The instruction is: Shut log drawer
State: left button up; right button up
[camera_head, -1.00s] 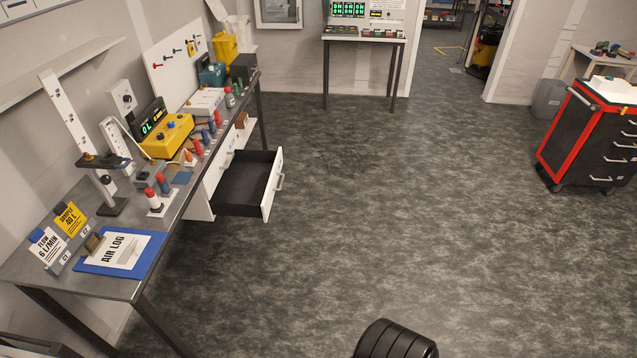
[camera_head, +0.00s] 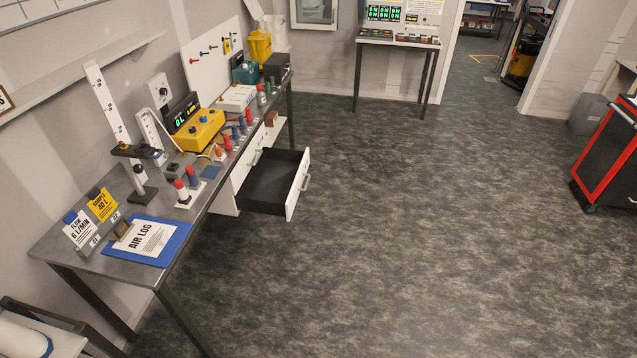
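The log drawer (camera_head: 291,190) is under the bench on the left and stands pulled out. It has a white front with a metal handle (camera_head: 305,183), and its dark inside looks empty. The drawer front faces right, toward the open floor. The white cabinet (camera_head: 223,199) that holds it hangs below the bench top. Neither of my grippers shows in this view.
The metal bench (camera_head: 90,258) carries a blue AIR LOG clipboard (camera_head: 174,253), a yellow device (camera_head: 199,130) and several small fittings. A red and black tool cart (camera_head: 612,160) stands at the right. The grey floor (camera_head: 420,230) between is clear.

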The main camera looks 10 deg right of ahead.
aim_at(273, 186)
jog(key=z, duration=0.2)
jog(key=i, duration=0.9)
jog(key=z, duration=0.45)
jog(key=i, duration=0.65)
jog(key=u, duration=0.7)
jog(key=i, duration=0.55)
jog(key=u, duration=0.55)
